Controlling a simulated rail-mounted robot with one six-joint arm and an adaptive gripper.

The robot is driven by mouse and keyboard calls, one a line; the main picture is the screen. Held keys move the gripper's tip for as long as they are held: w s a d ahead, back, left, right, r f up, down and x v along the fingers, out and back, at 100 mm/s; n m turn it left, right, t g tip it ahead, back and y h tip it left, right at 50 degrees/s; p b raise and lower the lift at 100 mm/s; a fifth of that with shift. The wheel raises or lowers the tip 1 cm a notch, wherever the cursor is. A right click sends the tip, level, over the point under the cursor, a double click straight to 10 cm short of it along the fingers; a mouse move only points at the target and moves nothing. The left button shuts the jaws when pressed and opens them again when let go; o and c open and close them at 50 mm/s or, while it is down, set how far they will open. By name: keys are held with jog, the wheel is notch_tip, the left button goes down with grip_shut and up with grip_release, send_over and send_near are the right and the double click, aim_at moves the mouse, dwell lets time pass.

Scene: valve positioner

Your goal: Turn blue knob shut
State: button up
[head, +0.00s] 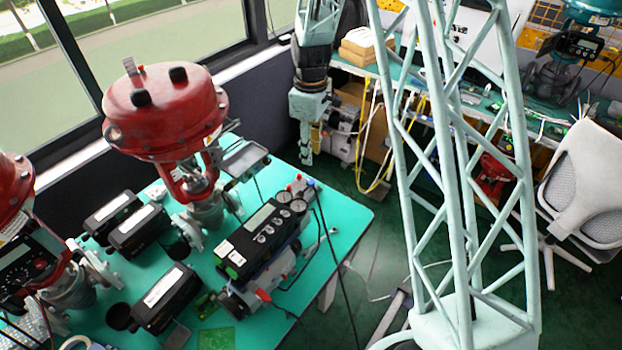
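A small blue knob (311,182) shows at the far right end of a grey and black calibrator unit (262,235) on the green table. A red knob (290,188) is close to its left. My gripper (306,158) hangs pointing down beyond the table's far edge, above the blue knob in the picture and apart from it. The gripper looks narrow from this side, and the gap between its fingers cannot be made out. Nothing is clearly seen in it. How far the knob is turned is too small to tell.
A red valve actuator (164,110) stands left of the calibrator, with black positioner boxes (138,228) around it. Black cables (322,245) run off the table's right side. A white chair (590,185) stands at the right. The green floor beyond the table is partly clear.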

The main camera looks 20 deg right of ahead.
aim_at(311, 181)
jog(key=shift+f, duration=6.5)
jog(key=shift+c, duration=0.2)
jog(key=c, duration=0.8)
